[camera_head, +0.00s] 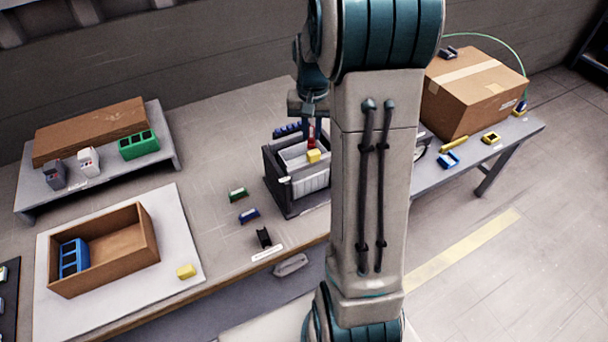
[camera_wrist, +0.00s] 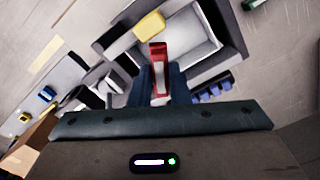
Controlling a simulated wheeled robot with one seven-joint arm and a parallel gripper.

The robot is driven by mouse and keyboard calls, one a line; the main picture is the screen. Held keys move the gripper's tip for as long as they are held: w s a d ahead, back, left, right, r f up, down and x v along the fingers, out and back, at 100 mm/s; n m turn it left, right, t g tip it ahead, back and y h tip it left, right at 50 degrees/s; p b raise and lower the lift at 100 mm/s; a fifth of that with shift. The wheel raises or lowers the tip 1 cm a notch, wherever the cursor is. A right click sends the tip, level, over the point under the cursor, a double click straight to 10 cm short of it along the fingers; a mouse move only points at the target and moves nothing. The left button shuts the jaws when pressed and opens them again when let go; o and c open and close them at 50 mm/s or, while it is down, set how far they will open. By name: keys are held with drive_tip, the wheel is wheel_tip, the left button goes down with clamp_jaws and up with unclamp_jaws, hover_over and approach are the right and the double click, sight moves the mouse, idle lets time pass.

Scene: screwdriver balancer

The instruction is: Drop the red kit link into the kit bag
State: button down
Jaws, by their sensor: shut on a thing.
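The red kit link (camera_wrist: 158,62) is held between the fingertips of my gripper (camera_wrist: 160,80) in the wrist view. In the head view the red link (camera_head: 312,140) shows just under my gripper (camera_head: 313,128), above the kit bag. The kit bag looks like the pale, open-topped liner (camera_wrist: 186,45) inside a dark grey frame; its pale side (camera_head: 312,182) also shows in the head view. A yellow piece (camera_wrist: 150,27) lies at the bag's rim, and it shows in the head view (camera_head: 314,156). My arm hides the right side of the frame.
Small green (camera_head: 238,194), blue (camera_head: 249,215) and black (camera_head: 264,237) pieces lie on the table left of the frame. A wooden box (camera_head: 130,265) with a blue block stands at the left. A cardboard box (camera_head: 470,90) stands on the right table. A row of blue pieces (camera_wrist: 213,88) lies beside the frame.

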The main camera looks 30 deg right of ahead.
drive_tip(key=c, duration=1.3)
unclamp_jaws()
drive_tip(key=shift+r, duration=0.1)
wheel_tip(320, 180, up, 14)
drive_tip(key=shift+f, duration=0.15)
drive_tip(key=s+a+f+n+t, duration=0.1)
drive_tip(key=s+a+f+n, duration=0.1)
drive_tip(key=s+a, duration=0.2)
drive_tip(key=s+a+f+n+t, duration=0.1)
drive_tip(key=s+a+f, duration=0.1)
drive_tip(key=s+a, duration=0.3)
drive_tip(key=s+a+f+n+t, duration=0.1)
drive_tip(key=s+a, duration=0.4)
drive_tip(key=s, duration=0.5)
drive_tip(key=shift+f+n, duration=0.75)
drive_tip(key=shift+n, duration=0.05)
